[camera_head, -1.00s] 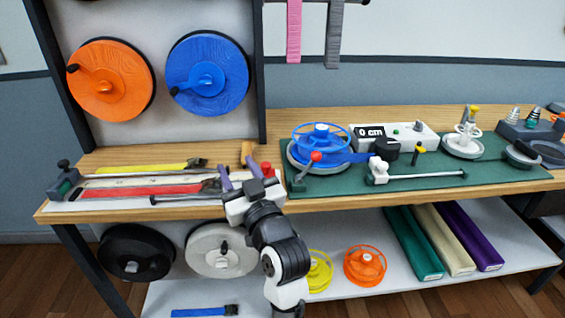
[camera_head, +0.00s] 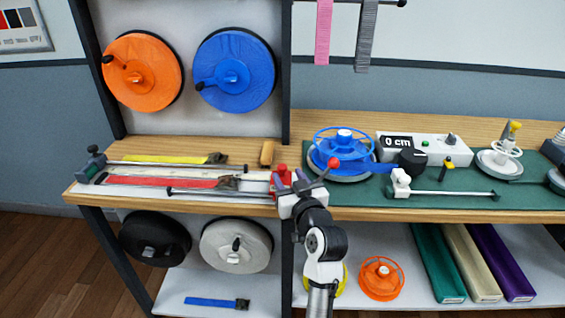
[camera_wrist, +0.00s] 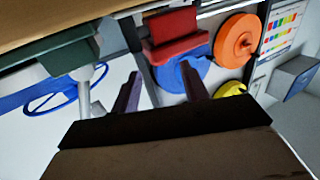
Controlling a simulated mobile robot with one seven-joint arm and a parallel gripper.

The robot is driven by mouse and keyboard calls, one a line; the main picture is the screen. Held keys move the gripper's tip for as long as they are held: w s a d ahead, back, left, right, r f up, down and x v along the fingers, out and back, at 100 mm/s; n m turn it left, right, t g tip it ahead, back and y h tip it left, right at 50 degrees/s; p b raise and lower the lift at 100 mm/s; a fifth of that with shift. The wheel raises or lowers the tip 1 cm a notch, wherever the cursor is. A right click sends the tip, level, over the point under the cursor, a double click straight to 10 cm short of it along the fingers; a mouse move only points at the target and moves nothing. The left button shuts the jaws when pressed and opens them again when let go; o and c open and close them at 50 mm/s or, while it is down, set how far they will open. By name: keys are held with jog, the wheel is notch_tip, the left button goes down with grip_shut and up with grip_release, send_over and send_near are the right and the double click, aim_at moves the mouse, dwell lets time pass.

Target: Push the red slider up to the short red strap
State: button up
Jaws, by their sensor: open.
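The red slider (camera_head: 281,176) stands at the right end of the pale measuring rail on the bench. The short red strap (camera_head: 160,182) lies flat along the rail to its left, with a dark buckle at its right end and a clear gap before the slider. In the wrist view the slider (camera_wrist: 176,36) shows just beyond the open fingers (camera_wrist: 160,84). I cannot tell whether they touch it.
A yellow strap (camera_head: 165,159) lies behind the red one, and a thin metal rod runs along the rail's front. A wooden block (camera_head: 267,153) stands behind the slider. To the right, a green mat (camera_head: 450,205) carries a blue reel (camera_head: 340,145) and a counter box.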

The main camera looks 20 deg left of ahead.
aim_at(283, 169)
jog(key=p+x, duration=0.1)
jog(key=x, duration=0.4)
jog(key=shift+w+a, duration=0.15)
jog(key=shift+w, duration=0.1)
grip_shut()
